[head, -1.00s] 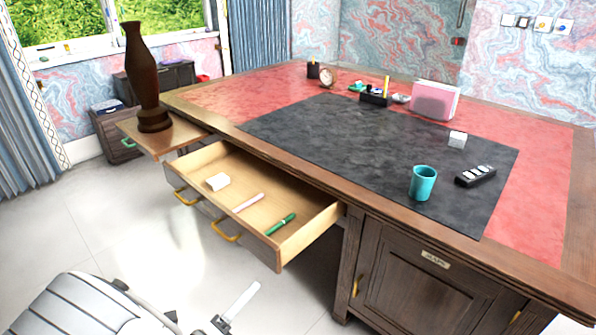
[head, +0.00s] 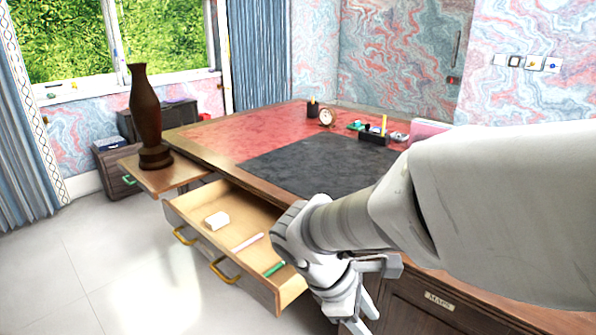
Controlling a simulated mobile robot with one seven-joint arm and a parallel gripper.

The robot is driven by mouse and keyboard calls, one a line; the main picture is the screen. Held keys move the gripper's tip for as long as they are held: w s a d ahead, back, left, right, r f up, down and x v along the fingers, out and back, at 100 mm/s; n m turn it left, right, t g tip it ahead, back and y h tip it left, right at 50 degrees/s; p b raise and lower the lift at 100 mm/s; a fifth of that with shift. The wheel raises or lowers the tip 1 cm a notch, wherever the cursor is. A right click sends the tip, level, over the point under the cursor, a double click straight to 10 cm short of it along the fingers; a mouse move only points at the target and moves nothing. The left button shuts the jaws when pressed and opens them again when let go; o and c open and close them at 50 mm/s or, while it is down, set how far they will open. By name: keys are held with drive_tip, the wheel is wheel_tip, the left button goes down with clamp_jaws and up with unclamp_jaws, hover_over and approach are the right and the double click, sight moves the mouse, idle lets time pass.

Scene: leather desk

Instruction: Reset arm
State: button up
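My gripper (head: 362,318) is in front of the desk, at the right end of the open drawer, pointing down. Its fingers show at the lower middle of the head view and appear spread apart, with nothing seen between them. My arm comes in from the right and covers much of the desk top (head: 215,119). The open drawer (head: 187,222) holds a white block (head: 217,221), a white stick-like item (head: 247,242) and a green pen-like item (head: 274,268), which lies close to my gripper's left side.
A tall brown vase (head: 146,115) stands on a pull-out board (head: 180,178) at the left. A clock (head: 326,117), a pen cup (head: 312,108) and a black organizer (head: 373,138) stand at the back of the desk. The floor at left is clear.

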drive_tip(key=s+d+r+m+t+y, duration=0.3)
drive_tip(key=s+r+m+t+y, duration=0.3)
drive_tip(key=r+m, duration=0.65)
wheel_tip(320, 180, up, 13)
drive_tip(key=m+g+p, duration=0.1)
drive_tip(key=m+p, duration=0.1)
drive_tip(key=p, duration=1.4)
drive_tip(key=shift+s+p, duration=0.3)
drive_tip(key=shift+p, duration=0.1)
drive_tip(key=shift+w+a, duration=0.15)
drive_tip(key=shift+a, duration=0.1)
